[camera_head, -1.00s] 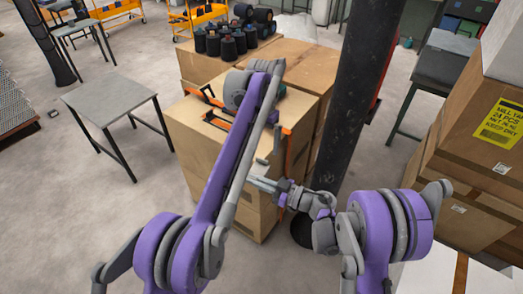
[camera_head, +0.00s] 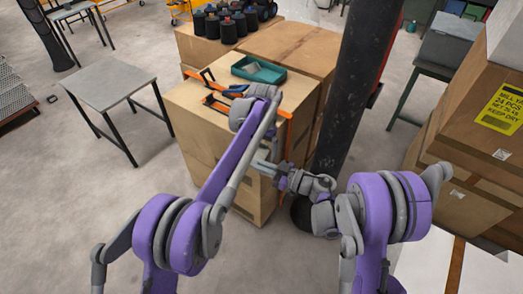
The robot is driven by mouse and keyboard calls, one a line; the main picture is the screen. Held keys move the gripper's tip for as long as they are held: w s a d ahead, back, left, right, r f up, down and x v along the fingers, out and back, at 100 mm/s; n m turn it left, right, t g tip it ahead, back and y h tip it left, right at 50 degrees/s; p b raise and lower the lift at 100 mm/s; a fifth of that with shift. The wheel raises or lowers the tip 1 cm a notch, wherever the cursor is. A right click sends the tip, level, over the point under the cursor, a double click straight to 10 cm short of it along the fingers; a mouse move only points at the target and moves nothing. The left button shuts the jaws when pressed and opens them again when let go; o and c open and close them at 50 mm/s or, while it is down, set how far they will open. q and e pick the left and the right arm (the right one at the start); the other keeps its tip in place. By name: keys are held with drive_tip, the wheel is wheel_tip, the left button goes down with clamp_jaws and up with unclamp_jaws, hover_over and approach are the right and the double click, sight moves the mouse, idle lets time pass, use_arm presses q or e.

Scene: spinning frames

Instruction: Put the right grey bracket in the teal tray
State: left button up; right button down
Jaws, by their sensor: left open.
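The teal tray (camera_head: 283,82) sits on top of the near cardboard box, toward its back right. A small grey piece (camera_head: 263,71), which looks like a bracket, lies inside it. No second grey bracket shows clearly, so I cannot tell left from right. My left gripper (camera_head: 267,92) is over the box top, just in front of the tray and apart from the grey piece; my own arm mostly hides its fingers. It is open, with nothing seen in it. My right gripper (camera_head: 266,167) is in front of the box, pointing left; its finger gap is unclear.
Orange clamp-like tools (camera_head: 213,101) lie on the box top (camera_head: 187,97) left of the tray, and another orange piece (camera_head: 286,130) hangs at its right edge. A black column (camera_head: 353,95) stands close right. Dark spools (camera_head: 228,30) stand behind. A grey table (camera_head: 115,82) is left.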

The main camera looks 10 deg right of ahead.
use_arm(q)
drive_tip(key=c, duration=1.4)
drive_tip(key=shift+c, duration=0.2)
use_arm(e)
drive_tip(key=c, duration=0.9)
unclamp_jaws()
